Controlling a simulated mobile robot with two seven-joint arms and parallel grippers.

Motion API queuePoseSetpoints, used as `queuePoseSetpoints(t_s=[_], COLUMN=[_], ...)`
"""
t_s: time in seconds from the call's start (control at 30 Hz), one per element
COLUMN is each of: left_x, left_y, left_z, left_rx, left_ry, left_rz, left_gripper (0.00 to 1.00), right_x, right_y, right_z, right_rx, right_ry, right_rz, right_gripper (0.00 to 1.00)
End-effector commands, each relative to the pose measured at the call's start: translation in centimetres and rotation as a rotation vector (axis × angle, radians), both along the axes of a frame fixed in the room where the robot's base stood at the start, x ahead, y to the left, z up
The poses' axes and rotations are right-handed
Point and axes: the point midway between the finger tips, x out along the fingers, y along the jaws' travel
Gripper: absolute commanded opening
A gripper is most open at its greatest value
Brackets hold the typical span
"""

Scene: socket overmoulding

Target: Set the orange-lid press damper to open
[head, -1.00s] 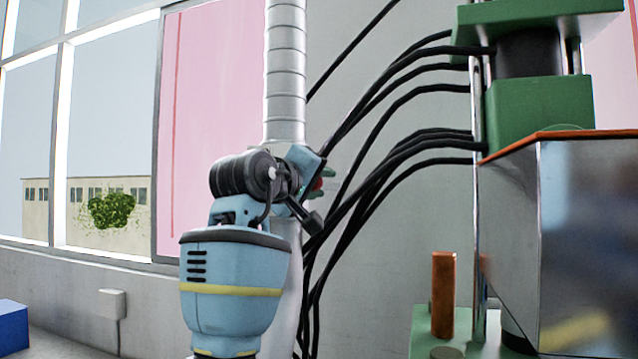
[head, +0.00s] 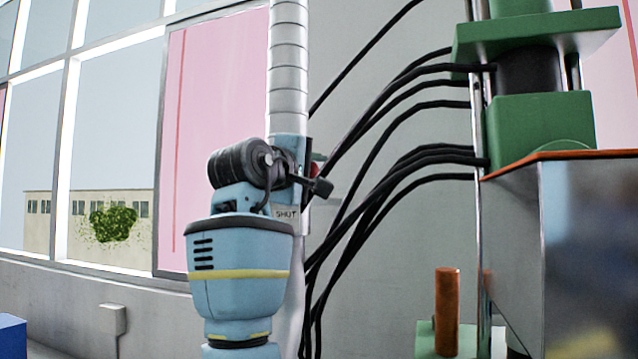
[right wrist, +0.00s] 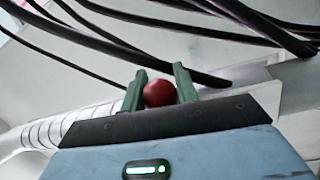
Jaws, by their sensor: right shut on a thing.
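The press (head: 540,125) with the orange lid (head: 570,156) stands at the right of the head view. A silver ribbed duct (head: 287,75) rises at the centre, with a label reading SHUT (head: 286,214) low on it. In the right wrist view my right gripper (right wrist: 160,82) has its two green fingers on either side of a red ball knob (right wrist: 159,93), shut on it. In the head view the red knob (head: 315,168) only just shows beside my wrist. The lever under the knob is hidden, so its angle cannot be told. My left gripper is out of view.
Several black hoses (head: 385,105) curve from the press to behind the duct, close to my right gripper. An orange post (head: 446,310) stands on a green base at lower right. A blue block (head: 12,335) sits at far left. Windows and a wall lie behind.

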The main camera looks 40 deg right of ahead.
Motion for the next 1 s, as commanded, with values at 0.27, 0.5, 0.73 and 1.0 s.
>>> queuePoseSetpoints(t_s=[0.27,0.5,0.73,1.0], left_x=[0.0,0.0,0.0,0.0], left_y=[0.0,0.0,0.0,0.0], left_z=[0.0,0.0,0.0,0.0], left_rx=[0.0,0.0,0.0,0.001], left_ry=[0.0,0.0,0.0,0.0], left_rz=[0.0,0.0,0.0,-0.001], left_gripper=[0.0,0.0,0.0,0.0], right_x=[0.7,0.9,0.9,0.9], right_y=[0.3,0.5,0.5,0.5], right_z=[1.4,1.8,1.8,1.8], right_rx=[-0.06,-0.078,-0.08,-0.08], right_ry=[0.114,0.148,0.151,0.15], right_rz=[0.0,0.001,0.001,0.001], right_gripper=[0.0,0.0,0.0,0.48])
